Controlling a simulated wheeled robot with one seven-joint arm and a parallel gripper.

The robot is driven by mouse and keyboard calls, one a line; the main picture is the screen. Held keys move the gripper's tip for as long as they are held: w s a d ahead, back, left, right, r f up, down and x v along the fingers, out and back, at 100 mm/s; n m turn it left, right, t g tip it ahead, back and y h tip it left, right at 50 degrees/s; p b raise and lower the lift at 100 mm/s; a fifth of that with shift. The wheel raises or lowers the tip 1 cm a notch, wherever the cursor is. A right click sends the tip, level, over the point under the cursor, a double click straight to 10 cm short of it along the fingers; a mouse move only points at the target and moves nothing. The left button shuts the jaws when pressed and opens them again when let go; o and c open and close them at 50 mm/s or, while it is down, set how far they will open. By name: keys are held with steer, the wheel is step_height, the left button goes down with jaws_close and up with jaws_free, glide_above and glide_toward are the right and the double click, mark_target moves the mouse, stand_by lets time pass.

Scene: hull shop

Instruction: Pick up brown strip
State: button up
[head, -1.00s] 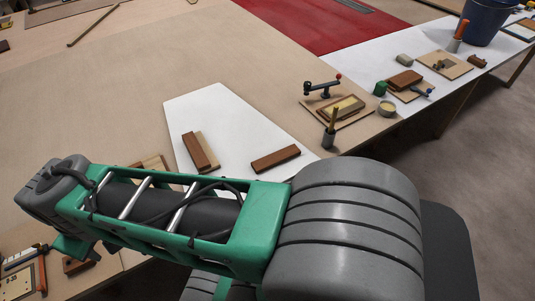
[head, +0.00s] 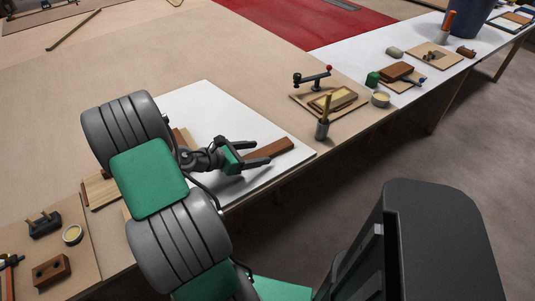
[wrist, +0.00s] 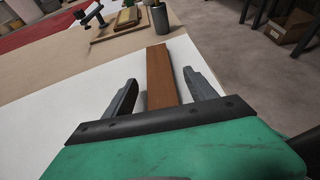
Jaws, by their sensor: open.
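The brown strip (head: 270,149) lies on the white sheet near the table's front edge. In the head view its near end is partly hidden by my gripper (head: 269,154), which is open beside and over it. In the wrist view the strip (wrist: 160,75) runs lengthwise away from me, between the two spread fingers of my gripper (wrist: 160,88). Gaps show on both sides, so neither finger appears to touch it. I cannot tell how high the fingers are above the sheet.
Another wooden piece (head: 182,138) lies partly hidden behind my arm on the white sheet (head: 205,98). A grey cup with a brush (head: 323,128) and a board with a clamp (head: 330,98) stand beyond the strip. A cardboard box (wrist: 288,24) is on the floor.

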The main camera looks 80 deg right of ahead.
mark_target(268, 152)
steer(key=x, duration=0.2)
steer(key=shift+s+d+f, duration=0.15)
steer(key=shift+s+d, duration=0.05)
steer(key=shift+d, duration=0.1)
steer(key=shift+c, duration=0.3)
steer(key=shift+w, duration=0.1)
jaws_close()
